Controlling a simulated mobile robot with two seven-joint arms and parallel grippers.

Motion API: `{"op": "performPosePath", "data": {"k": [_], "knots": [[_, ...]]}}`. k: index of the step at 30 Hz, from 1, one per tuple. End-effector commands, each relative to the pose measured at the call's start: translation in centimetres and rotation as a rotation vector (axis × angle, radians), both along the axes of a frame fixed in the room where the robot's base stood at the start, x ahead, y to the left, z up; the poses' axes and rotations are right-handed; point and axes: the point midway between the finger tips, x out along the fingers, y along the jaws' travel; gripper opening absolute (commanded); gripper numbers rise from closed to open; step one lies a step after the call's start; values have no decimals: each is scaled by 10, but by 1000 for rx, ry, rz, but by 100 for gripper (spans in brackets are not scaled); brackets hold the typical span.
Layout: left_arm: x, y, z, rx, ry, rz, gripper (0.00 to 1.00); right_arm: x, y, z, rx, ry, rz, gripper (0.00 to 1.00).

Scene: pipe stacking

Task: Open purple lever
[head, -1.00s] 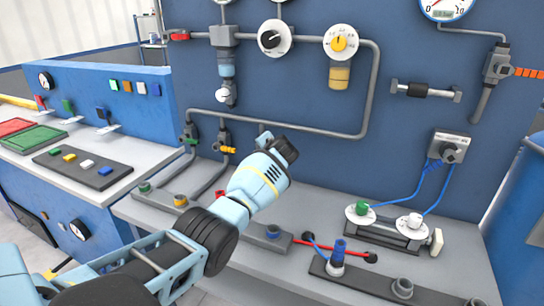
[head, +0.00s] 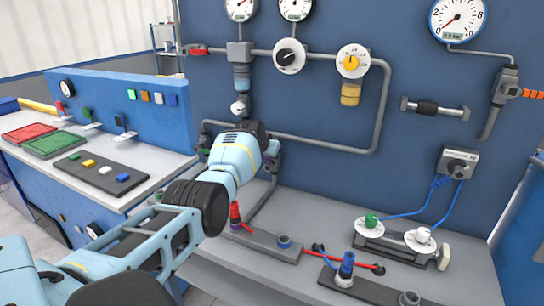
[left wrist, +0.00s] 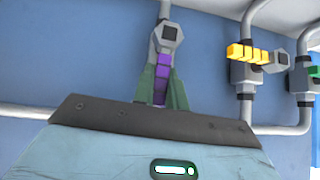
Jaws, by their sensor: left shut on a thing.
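The purple lever (left wrist: 161,68) shows in the left wrist view, on a grey valve in a vertical pipe on the blue wall. My left gripper (left wrist: 160,92) is shut on it, with a green-grey finger on each side of the lever. The lever's lower end is hidden between the fingers. In the head view my left gripper (head: 262,135) reaches the wall pipes, and its body hides the lever and its own fingertips. My right gripper is in neither view.
Right of the purple lever are a yellow-orange lever (left wrist: 248,52) and a green lever (left wrist: 315,71) on neighbouring pipes. A red peg (head: 235,212) stands on the bench below my gripper. A blue peg (head: 346,264) stands farther right. Gauges and dials line the wall above.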

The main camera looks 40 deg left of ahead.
Motion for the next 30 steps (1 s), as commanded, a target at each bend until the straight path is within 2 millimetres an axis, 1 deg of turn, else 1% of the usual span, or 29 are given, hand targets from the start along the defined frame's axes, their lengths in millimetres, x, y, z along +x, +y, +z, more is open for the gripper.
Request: {"op": "performPosePath", "data": {"k": [10,21,22,25,27,30], "knots": [[-1,4,-1,-76,-18,1,0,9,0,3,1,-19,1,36],[-1,4,-1,-82,-19,2,0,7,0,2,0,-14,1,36],[-1,4,-1,-82,-18,2,15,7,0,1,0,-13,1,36],[-1,4,-1,-82,-18,2,28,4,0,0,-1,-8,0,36],[-1,4,-1,-81,-18,2,35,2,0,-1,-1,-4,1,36],[-1,4,-1,-80,-18,1,35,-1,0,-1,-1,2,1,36]]}}
